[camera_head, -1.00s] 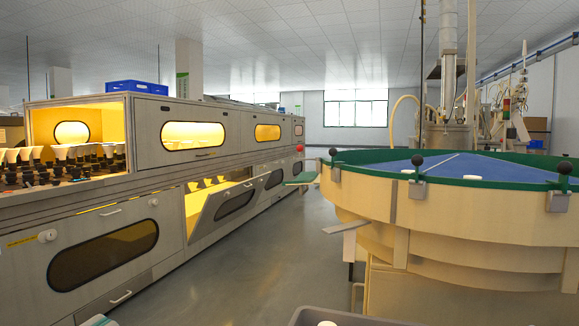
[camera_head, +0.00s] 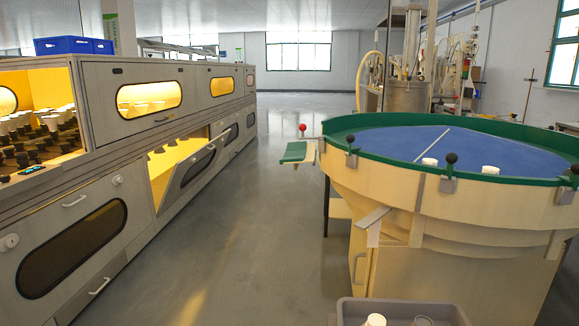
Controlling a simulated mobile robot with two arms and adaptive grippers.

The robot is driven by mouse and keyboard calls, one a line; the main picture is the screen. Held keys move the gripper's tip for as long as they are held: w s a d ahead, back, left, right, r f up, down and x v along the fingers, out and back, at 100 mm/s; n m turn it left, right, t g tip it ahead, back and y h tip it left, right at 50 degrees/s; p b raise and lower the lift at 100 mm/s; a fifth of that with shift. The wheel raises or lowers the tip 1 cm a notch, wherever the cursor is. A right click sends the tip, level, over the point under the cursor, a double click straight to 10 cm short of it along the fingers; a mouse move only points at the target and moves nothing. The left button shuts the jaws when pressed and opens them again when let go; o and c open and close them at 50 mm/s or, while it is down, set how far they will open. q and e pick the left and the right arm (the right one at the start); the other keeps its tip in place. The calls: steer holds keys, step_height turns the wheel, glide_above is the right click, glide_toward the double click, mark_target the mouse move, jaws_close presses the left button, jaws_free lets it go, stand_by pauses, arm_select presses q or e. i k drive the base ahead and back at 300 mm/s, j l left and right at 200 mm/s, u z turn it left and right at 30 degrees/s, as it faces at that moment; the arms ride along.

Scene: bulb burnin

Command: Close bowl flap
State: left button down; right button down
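A large round vibratory bowl with a blue floor (camera_head: 385,143) and a green rim (camera_head: 432,182) stands at the right on a cream base. At its far left side a small green flap or tray (camera_head: 296,152) sticks outward, roughly level. A red ball knob (camera_head: 302,127) on a thin lever stands beside it. Black ball knobs on metal clamps (camera_head: 450,158) sit along the near rim. A few white pieces (camera_head: 489,170) lie on the blue floor. Neither of my grippers is in view.
A long grey cabinet (camera_head: 70,205) with lit windows runs along the left; one lower door (camera_head: 195,168) hangs tilted open. A grey bin (camera_head: 400,308) is at the bottom right, close to me. The grey floor (camera_head: 255,230) between cabinet and bowl is clear.

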mark_target(298, 152)
steer(key=i+j+z, duration=0.45)
steer(key=j, duration=0.25)
steer(key=i+j+z, duration=0.1)
steer(key=j+z, duration=0.15)
steer(key=i+j+z, duration=0.2)
steer(key=j, duration=0.3)
steer(key=j+z, duration=0.25)
steer(key=j, duration=0.15)
steer(key=j+z, duration=0.25)
steer(key=j, duration=0.2)
steer(key=i+j+z, duration=0.4)
steer(key=i+j, duration=0.65)
steer(key=j, duration=0.15)
